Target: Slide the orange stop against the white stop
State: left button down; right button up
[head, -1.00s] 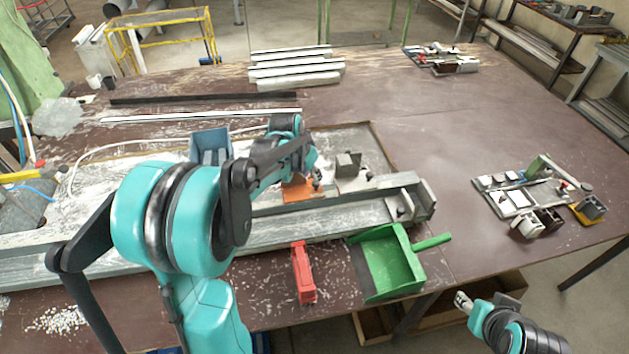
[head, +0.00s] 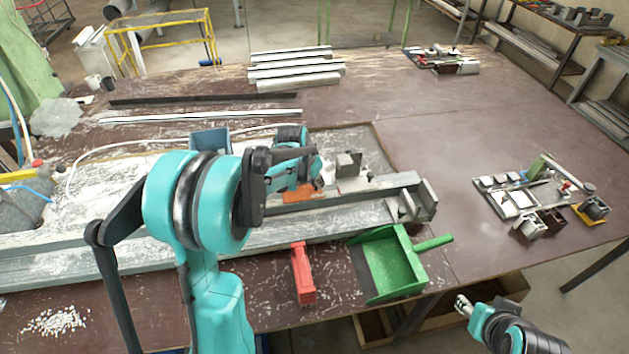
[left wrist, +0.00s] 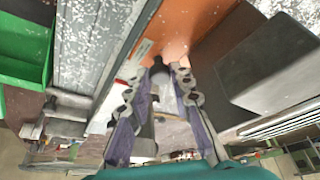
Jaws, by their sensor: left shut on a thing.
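The orange stop (head: 297,193) is a flat orange plate in the head view, at the rail on the bench, partly hidden by my left arm. It also fills the top middle of the left wrist view (left wrist: 190,25). The white stop (head: 352,184) is a pale plate with a grey block on it, a short way to the right, with a gap between them. My left gripper (head: 318,182) is at the orange stop's right end. In the left wrist view its fingers (left wrist: 157,82) close around a dark knob by the orange plate. My right gripper (head: 463,305) hangs off the bench's front edge.
A long grey metal profile (head: 340,207) runs along the front of the stops. A red tool (head: 302,273) and a green dustpan (head: 393,263) lie in front of it. A blue bin (head: 209,142) stands behind my arm.

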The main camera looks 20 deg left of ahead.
pick_arm(q)
jog(key=w+d, duration=0.1)
jog(key=d, duration=0.1)
jog(key=w+d, duration=0.2)
jog(key=c, duration=1.6)
grip_release()
jog(key=v, duration=1.2)
jog(key=shift+s, duration=0.1)
